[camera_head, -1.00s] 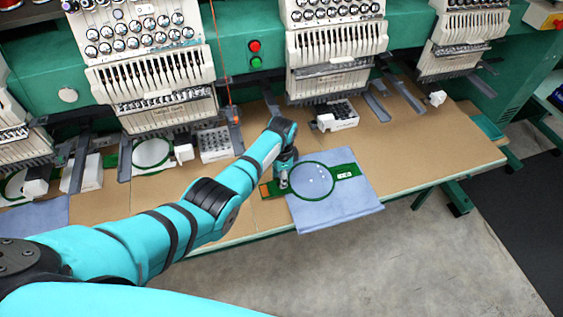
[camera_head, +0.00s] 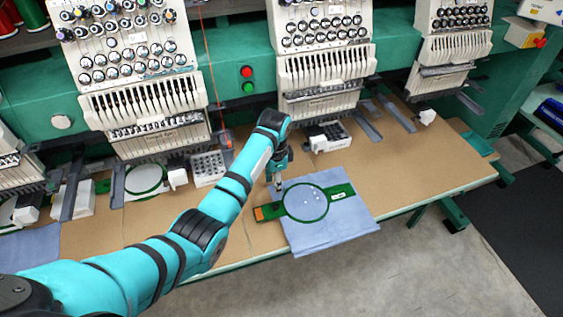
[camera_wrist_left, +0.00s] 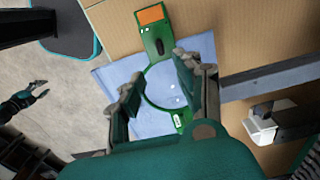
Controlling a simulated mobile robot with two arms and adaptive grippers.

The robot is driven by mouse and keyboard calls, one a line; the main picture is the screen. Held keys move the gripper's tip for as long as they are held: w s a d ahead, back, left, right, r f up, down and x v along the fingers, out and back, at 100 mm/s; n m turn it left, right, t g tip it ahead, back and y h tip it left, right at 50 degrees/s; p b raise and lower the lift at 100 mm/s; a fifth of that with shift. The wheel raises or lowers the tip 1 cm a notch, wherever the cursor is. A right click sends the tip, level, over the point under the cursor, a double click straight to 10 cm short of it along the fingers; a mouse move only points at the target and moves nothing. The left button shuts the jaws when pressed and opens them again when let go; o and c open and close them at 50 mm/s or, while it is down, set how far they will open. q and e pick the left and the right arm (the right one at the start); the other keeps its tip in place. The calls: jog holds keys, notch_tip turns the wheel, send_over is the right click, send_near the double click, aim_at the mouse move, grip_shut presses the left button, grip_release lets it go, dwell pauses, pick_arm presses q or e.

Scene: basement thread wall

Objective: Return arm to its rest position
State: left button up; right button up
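My left gripper (camera_head: 278,187) is just above the left part of a green hoop (camera_head: 306,219) that lies on a blue cloth (camera_head: 340,239) near the table's front edge. In the left wrist view, the two fingers of this gripper (camera_wrist_left: 157,70) are spread, with nothing between them. The hoop (camera_wrist_left: 150,42) and its orange-ended bracket lie beyond the fingertips, apart from them. My right gripper (camera_wrist_left: 43,88) shows small at the left of the left wrist view, over the floor, with its fingers apart and empty. It is not in the head view.
The brown table (camera_head: 420,165) runs along a green embroidery machine with white heads (camera_head: 322,75). Dark metal arms (camera_head: 398,115) stick out over the table. A white tray (camera_head: 208,168) stands left of my arm. The table right of the cloth is clear.

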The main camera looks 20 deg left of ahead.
pick_arm(q)
jog(key=s+f+n+t, duration=0.1)
jog(key=s+f+n, duration=0.3)
jog(key=s, duration=0.5)
jog(key=s+a+r+n+t, duration=0.1)
jog(key=s+a+r+n, duration=0.15)
jog(key=s, duration=0.95)
jog(key=s+a+r+n+t, duration=0.1)
jog(key=s+r+n+t, duration=0.2)
jog(key=s, duration=0.9)
notch_tip(320, 180, down, 31)
jog(key=g+b, duration=0.3)
jog(key=b, duration=0.4)
jog(key=s+a+f+b, duration=0.1)
jog(key=s+f+b, duration=0.2)
jog(key=s+f, duration=0.6)
jog(key=s+a+f+b, duration=0.2)
jog(key=s+f, duration=0.7)
jog(key=f, duration=0.6)
jog(key=shift+g+b, duration=0.4)
jog(key=shift+b, duration=0.4)
